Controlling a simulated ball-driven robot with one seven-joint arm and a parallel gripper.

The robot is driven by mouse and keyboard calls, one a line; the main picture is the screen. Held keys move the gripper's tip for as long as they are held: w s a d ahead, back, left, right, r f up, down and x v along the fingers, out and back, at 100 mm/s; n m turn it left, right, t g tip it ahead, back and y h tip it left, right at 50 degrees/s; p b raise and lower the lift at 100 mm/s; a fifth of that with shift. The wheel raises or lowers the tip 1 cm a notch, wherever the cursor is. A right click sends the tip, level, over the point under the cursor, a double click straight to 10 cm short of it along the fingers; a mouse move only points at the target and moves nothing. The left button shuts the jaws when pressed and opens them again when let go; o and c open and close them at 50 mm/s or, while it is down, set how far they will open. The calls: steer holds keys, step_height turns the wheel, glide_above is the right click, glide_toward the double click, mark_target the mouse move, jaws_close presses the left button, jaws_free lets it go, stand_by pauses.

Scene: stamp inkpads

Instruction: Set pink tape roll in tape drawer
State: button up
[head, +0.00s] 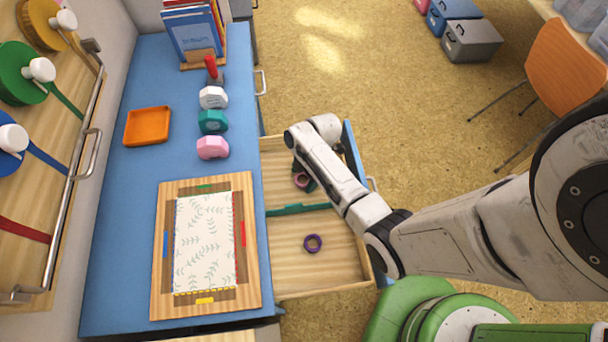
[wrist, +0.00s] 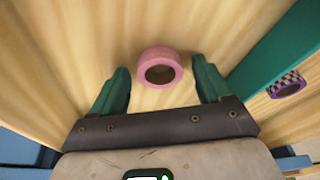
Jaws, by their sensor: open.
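The pink tape roll (wrist: 159,54) lies on the wooden floor of the open tape drawer (head: 318,279). It also shows in the head view (head: 300,181), partly hidden by my arm, in the compartment beyond the green divider (head: 300,209). My gripper (wrist: 158,74) is open over that compartment, its green fingers on either side of the roll in the wrist view. I see no clear contact between the fingers and the roll. A purple checked tape roll (head: 312,243) lies in the nearer compartment; it also shows in the wrist view (wrist: 286,85).
The green divider (wrist: 277,46) stands close to the right finger. Open floor lies beyond the drawer.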

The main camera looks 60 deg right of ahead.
steer(key=v, duration=1.2)
steer(key=s+a+r+m+h, duration=0.1)
steer(key=s+a+r+m, duration=0.2)
steer(key=s+a+m, duration=0.2)
steer(key=s+a+r+m+h, duration=0.2)
steer(key=s+a+m, duration=0.4)
steer(key=a, duration=0.4)
steer(key=shift+s+r+m+g+p, duration=0.3)
steer(key=shift+r+m, duration=0.25)
steer(key=shift+m, duration=0.35)
steer(key=shift+s, duration=0.1)
